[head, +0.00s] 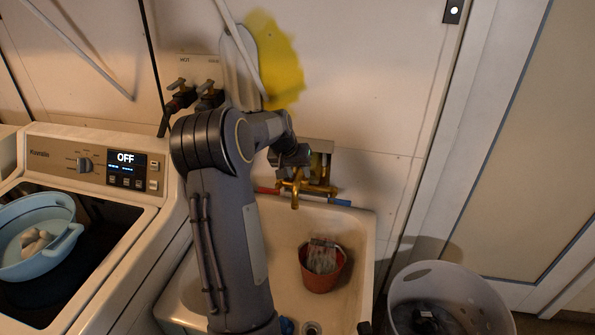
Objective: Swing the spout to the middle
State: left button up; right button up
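The brass faucet (318,188) is on the wall behind the utility sink (357,230). Its spout (295,196) shows just below my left gripper and points forward over the sink basin. My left gripper (292,160) is at the faucet, close to the top of the spout. Its fingers are small, dark and partly hidden by my own wrist, so I cannot tell whether they touch the spout or are open or shut. My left arm hides the left part of the sink. My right gripper does not show.
A terracotta-colored pot (322,274) with a brush-like item stands in the basin. A washing machine (95,190) with a blue tub (38,235) is at left. A white laundry basket (450,290) stands right of the sink. Hot and cold valves (192,98) are on the wall.

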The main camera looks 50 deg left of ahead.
pick_arm(q)
jog(key=shift+b+v, duration=0.65)
jog(key=shift+v, duration=3.2)
